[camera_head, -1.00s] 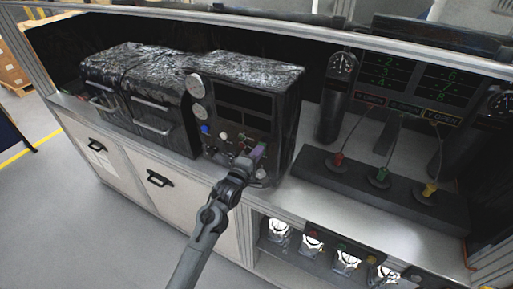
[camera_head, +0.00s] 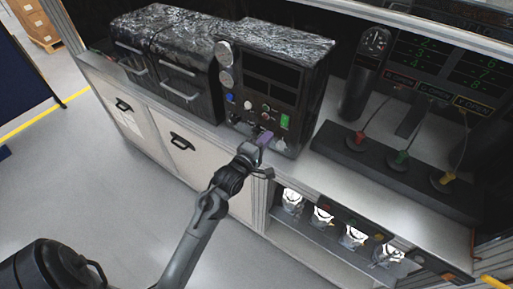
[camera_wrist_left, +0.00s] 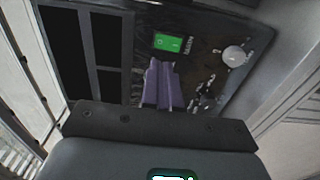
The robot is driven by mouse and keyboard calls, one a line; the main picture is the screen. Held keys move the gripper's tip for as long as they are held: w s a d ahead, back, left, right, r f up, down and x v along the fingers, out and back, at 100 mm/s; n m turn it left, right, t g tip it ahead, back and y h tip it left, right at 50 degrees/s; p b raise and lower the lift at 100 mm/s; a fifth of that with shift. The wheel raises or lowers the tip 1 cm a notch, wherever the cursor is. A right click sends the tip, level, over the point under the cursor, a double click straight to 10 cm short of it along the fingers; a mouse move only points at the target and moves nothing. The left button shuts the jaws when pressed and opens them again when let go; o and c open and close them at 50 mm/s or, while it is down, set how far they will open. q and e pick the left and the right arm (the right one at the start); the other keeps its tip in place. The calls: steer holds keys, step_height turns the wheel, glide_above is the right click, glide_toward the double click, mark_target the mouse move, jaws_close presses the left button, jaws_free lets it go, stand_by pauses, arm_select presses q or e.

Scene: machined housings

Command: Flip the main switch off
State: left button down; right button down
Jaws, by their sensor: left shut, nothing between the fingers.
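The main switch is a small green lit rocker (camera_head: 284,120) on the front of the black control box (camera_head: 262,97). It also shows in the left wrist view (camera_wrist_left: 168,42), beside a white label. My left gripper (camera_head: 266,137) has purple fingers and is shut and empty. It is just in front of the panel, below and left of the switch in the head view. In the left wrist view, the closed fingertips (camera_wrist_left: 158,64) are just below the green switch. I cannot tell whether they touch the panel. My right gripper is not in view.
Gauges (camera_head: 225,67), a blue knob (camera_head: 230,97) and a white knob (camera_head: 248,105) sit left of the switch. A black-fronted drawer unit (camera_head: 165,60) stands left of the box. A dark block with levers (camera_head: 400,175) stands right.

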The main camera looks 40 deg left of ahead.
arm_select(q)
steer(key=shift+s+d+r+b, duration=0.15)
steer(key=shift+s+d, duration=0.1)
steer(key=shift+s, duration=0.95)
steer(key=shift+s+d+b, duration=0.15)
steer(key=shift+s+d, duration=0.05)
steer(key=shift+s, duration=1)
steer(key=s+d+m+g+h+p, duration=0.3)
steer(key=s+d+m+g+p, duration=0.3)
steer(key=s+d+m+p, duration=0.35)
steer(key=s+d+f+m+g+p, duration=0.2)
steer(key=s+m+g, duration=0.5)
steer(key=s+m, duration=0.5)
steer(key=s+d+f, duration=0.1)
steer(key=s+d, duration=0.1)
steer(key=shift+s+d+f+g, duration=0.2)
steer(key=shift+s+g, duration=0.1)
steer(key=shift+g, duration=0.1)
steer(key=shift+m, duration=0.25)
